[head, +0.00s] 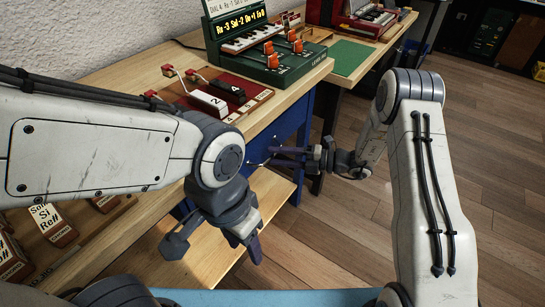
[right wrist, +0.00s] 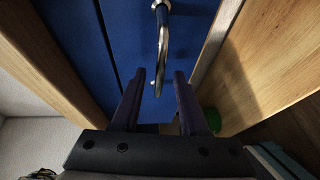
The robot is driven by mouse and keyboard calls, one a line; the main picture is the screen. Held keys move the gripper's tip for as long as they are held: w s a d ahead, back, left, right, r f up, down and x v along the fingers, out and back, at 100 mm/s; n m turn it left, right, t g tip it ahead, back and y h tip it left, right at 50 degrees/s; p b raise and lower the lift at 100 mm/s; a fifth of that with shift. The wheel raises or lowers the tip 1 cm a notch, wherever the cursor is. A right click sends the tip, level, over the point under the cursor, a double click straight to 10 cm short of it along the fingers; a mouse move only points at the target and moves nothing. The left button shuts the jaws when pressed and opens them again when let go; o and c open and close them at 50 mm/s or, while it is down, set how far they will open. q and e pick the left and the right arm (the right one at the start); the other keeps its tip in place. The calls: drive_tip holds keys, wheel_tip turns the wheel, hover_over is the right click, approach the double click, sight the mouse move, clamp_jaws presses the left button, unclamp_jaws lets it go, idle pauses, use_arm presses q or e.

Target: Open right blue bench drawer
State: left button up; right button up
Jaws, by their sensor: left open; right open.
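The blue bench drawer front (head: 289,122) is under the wooden bench top and looks shut. In the right wrist view the blue front (right wrist: 118,22) fills the upper middle, with a curved metal handle (right wrist: 163,45) on it. My right gripper (head: 272,157) is open at the bench front; in its wrist view the open fingers (right wrist: 160,73) point at the front. The handle's lower end shows in line with the gap between the fingertips; I cannot tell if they touch it. My left gripper (head: 214,248) is open and empty, over the lower wooden shelf.
The bench top (head: 150,68) holds a green device (head: 266,58) with orange knobs and a red-brown board (head: 245,103) with number blocks. A green mat (head: 350,57) and a red case (head: 358,18) lie farther back. Open wooden floor (head: 320,240) is on the right.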

drive_tip(key=shift+x, duration=0.9)
clamp_jaws()
idle(0.9)
